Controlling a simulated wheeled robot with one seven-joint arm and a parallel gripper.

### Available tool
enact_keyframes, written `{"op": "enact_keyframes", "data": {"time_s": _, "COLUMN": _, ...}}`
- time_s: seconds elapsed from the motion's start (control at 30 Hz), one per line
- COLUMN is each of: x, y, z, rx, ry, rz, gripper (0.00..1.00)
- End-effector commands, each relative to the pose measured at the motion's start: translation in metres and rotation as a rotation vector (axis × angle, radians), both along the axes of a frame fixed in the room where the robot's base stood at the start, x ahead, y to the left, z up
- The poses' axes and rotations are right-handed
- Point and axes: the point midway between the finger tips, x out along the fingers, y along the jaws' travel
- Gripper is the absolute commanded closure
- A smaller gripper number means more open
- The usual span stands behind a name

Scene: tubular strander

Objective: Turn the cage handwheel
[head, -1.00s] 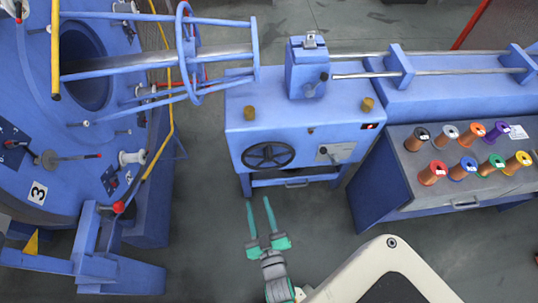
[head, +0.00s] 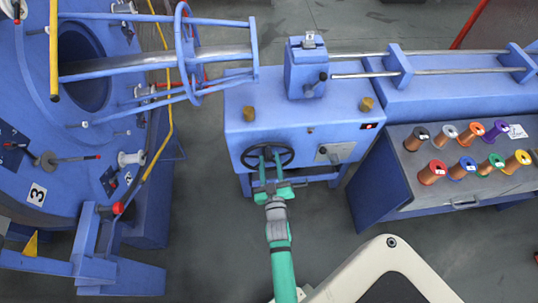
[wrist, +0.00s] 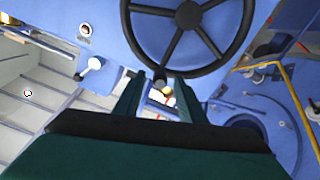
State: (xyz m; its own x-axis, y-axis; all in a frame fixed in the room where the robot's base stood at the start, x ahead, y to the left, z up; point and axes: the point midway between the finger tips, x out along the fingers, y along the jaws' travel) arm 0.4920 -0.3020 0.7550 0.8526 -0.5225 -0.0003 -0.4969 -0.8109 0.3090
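The cage handwheel (head: 291,157) is a black spoked wheel on the front of the blue machine housing (head: 330,110). My gripper (head: 269,153) is in front of it, its two green fingers apart and overlapping the wheel in the head view. In the wrist view, the wheel's hub and spokes (wrist: 189,14) fill the upper middle. There, my gripper (wrist: 159,78) has its fingertips close to the near part of the rim, with a gap between them. I cannot tell whether they touch the rim.
A small lever (head: 322,150) is right of the wheel. A bench (head: 395,185) with several coloured spools stands at the right. The big blue strander cage (head: 70,130) is at the left. Grey floor (head: 215,225) is clear in front.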

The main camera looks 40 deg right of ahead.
Motion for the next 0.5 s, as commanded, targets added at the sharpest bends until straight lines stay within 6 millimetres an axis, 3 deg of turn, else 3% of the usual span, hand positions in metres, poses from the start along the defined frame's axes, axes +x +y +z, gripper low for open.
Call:
{"op": "enact_keyframes", "data": {"time_s": 0.2, "x": 0.019, "y": -0.012, "z": 0.000, "rx": -0.001, "ry": 0.000, "rz": 0.000, "gripper": 0.63}}
{"op": "enact_keyframes", "data": {"time_s": 0.5, "x": 0.024, "y": -0.015, "z": 0.000, "rx": 0.000, "ry": 0.000, "rz": 0.000, "gripper": 0.63}}
